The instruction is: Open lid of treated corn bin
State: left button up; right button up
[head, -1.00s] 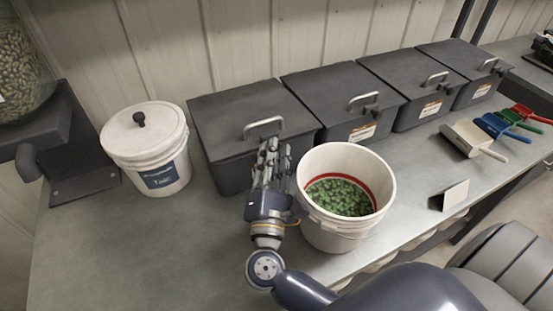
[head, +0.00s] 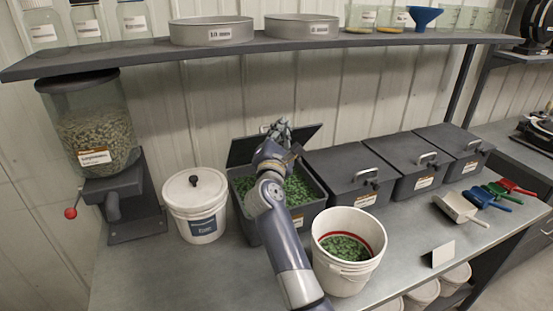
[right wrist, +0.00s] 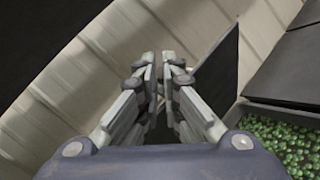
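The leftmost dark bin (head: 285,236) is full of green treated seed. Its lid (head: 243,150) is swung up and stands raised at the back, near the wall. My right gripper (head: 279,126) is at the lid's upper edge, by the metal handle (head: 265,127). In the right wrist view, the fingers (right wrist: 163,60) are nearly together, and the lid (right wrist: 221,75) rises just right of them. They look shut on the handle, though the fingers mostly hide the contact. My forearm covers part of the seed. My left gripper is not in view.
A lidded white bucket (head: 196,212) stands left of the bin, an open bucket (head: 348,275) of green seed at front right. Closed bins (head: 345,180) continue rightward. A shelf (head: 300,42) with sieves overhangs the back. Scoops (head: 461,208) lie at right.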

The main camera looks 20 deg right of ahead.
jog(key=o, duration=0.4)
jog(key=shift+s+f, duration=0.15)
jog(key=shift+s, duration=0.05)
jog(key=shift+o, duration=0.8)
jog(key=shift+w+d+f, duration=0.3)
jog(key=shift+d+f, duration=0.1)
jog(key=shift+d, duration=0.35)
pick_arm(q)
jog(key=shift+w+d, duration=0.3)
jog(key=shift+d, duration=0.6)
pick_arm(e)
notch_tip(320, 180, up, 10)
jog(key=shift+w, duration=0.25)
jog(key=shift+f, duration=0.15)
